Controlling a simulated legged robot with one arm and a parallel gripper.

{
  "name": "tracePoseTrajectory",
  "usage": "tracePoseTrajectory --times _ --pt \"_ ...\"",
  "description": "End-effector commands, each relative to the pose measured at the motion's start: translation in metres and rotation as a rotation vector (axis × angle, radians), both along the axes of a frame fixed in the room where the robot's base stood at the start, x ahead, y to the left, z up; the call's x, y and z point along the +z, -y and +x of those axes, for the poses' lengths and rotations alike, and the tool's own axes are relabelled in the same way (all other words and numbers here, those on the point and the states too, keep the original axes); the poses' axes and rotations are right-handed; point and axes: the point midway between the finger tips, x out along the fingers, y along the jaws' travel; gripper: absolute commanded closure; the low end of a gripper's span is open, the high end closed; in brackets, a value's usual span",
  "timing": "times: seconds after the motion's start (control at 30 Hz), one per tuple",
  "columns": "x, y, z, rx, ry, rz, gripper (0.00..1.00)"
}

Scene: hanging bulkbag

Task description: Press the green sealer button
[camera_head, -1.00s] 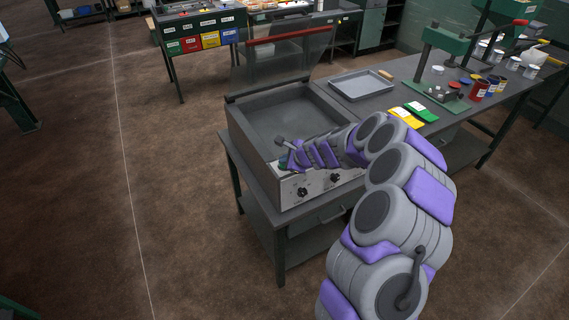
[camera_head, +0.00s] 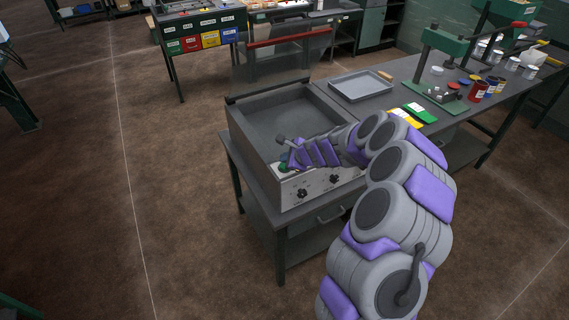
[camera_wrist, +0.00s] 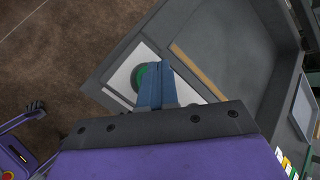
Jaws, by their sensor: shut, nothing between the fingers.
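The sealer (camera_head: 285,125) is a grey box with a raised clear lid and a red handle bar, standing on a dark bench. Its green button (camera_head: 284,167) is at the left end of the front panel. In the wrist view the green button (camera_wrist: 141,76) shows partly behind the shut fingers of my gripper (camera_wrist: 155,80). The fingertips overlap the button's right side in that view. I cannot tell whether they touch it. In the head view my gripper (camera_head: 286,163) is just above the button, and my wrist hides part of the panel.
Two black knobs (camera_head: 334,179) sit on the front panel to the right of the button. A grey tray (camera_head: 361,86), yellow and green cards (camera_head: 420,112) and a green press (camera_head: 440,70) stand farther along the bench. The floor on the left is clear.

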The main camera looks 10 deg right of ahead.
Motion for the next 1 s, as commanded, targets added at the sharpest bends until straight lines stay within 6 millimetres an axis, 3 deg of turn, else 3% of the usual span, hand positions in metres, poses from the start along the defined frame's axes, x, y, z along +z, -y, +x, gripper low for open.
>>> tracePoseTrajectory --times 0.5,1.0 --pt "0.051 0.000 0.000 0.000 0.000 0.000 1.00" --pt "0.051 0.000 0.000 0.000 0.000 0.000 1.00"
